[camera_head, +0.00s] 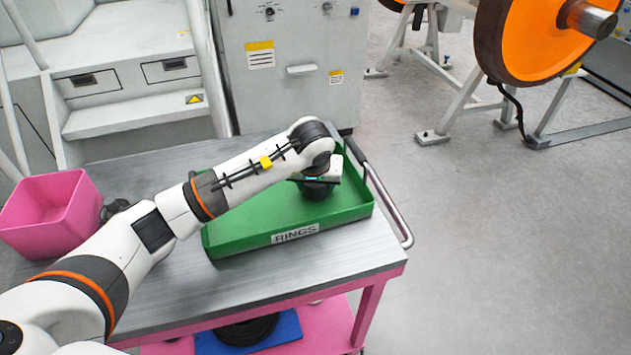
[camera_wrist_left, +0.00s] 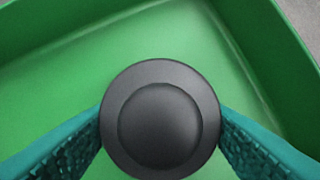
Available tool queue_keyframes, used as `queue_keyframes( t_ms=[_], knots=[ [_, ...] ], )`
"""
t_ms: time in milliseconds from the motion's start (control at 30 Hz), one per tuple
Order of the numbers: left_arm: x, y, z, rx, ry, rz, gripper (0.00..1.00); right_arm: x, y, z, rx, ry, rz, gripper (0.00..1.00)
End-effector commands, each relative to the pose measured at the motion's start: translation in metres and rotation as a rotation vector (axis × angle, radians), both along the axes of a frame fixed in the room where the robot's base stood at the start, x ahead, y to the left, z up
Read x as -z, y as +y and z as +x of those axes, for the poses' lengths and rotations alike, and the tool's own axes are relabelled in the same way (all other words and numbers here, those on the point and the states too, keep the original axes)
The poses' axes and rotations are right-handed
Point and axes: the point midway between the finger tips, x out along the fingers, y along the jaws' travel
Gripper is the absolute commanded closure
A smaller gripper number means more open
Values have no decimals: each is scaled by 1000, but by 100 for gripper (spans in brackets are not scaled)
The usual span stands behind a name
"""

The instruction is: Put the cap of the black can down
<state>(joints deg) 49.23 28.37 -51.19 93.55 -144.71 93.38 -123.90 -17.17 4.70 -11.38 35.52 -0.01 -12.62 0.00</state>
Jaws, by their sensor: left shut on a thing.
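My left gripper (camera_head: 313,180) is over the right part of the green tray labelled RINGS (camera_head: 250,222). In the left wrist view its two teal fingers (camera_wrist_left: 160,135) are shut on a round black cap (camera_wrist_left: 160,118), one finger on each side. The cap (camera_head: 317,191) also shows as a dark shape under the gripper in the head view. Green tray floor (camera_wrist_left: 110,65) surrounds the cap; I cannot tell whether the cap touches it. A dark object (camera_head: 114,208) stands beside the pink bin, partly hidden by my arm; I cannot tell whether it is the can. My right gripper is out of view.
A pink bin (camera_head: 50,212) stands at the table's left. The grey metal table (camera_head: 330,262) has a rail handle (camera_head: 385,200) at its right. Below, a blue mat (camera_head: 285,328) bears a black ring (camera_head: 248,330). The tray floor around the cap is clear.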

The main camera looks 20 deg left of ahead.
Motion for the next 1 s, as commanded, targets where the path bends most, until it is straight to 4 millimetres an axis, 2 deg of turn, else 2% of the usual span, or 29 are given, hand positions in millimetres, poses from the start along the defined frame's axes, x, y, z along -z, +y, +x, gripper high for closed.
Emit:
queue_keyframes(
  t_ms=[100,133,267,533,667,767,1000],
  knots=[
    [4,1,0,0,-1,1,62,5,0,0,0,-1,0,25],
    [4,1,0,0,0,1,40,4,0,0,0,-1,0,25],
    [3,0,0,0,0,1,20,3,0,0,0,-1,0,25],
    [2,0,0,0,0,0,20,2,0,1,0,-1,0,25],
    [-5,0,-1,0,-2,-1,20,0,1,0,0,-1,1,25],
    [-19,-1,-6,2,-5,1,20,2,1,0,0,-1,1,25],
    [-68,-5,-26,1,-6,1,20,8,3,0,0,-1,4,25]
  ],
)
